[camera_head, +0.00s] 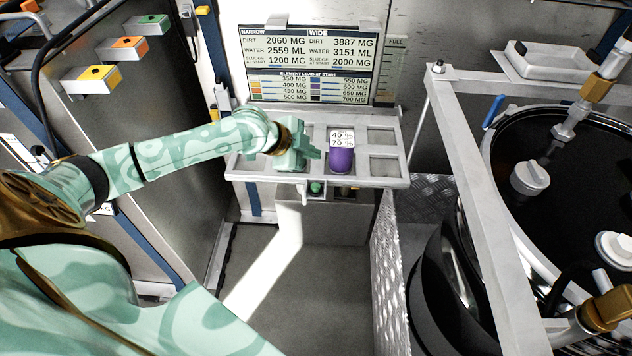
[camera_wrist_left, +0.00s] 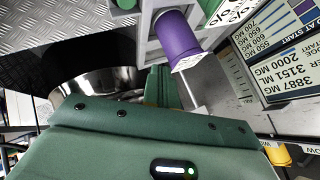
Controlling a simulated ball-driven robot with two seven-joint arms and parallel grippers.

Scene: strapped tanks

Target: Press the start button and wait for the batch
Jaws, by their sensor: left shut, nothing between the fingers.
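My left gripper (camera_head: 308,153) is shut and empty over the left part of a metal rack, just left of a purple cylinder (camera_head: 341,160) labelled 40 % and 70 %. The purple cylinder also shows in the left wrist view (camera_wrist_left: 178,36). A small round green piece (camera_head: 317,187) shows below the rack's front edge, under the gripper; I cannot tell whether it is the start button. Boxes with green (camera_head: 150,20), orange (camera_head: 128,42) and yellow (camera_head: 99,76) tops stick out from the cabinet at left. No start label is readable. My right gripper is out of view.
The metal rack (camera_head: 398,182) has empty square openings right of the purple cylinder. A readings board (camera_head: 310,65) stands behind it. At right, a metal frame (camera_head: 478,190) stands before a dark tank (camera_head: 545,125). The floor (camera_head: 320,285) below the rack looks clear.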

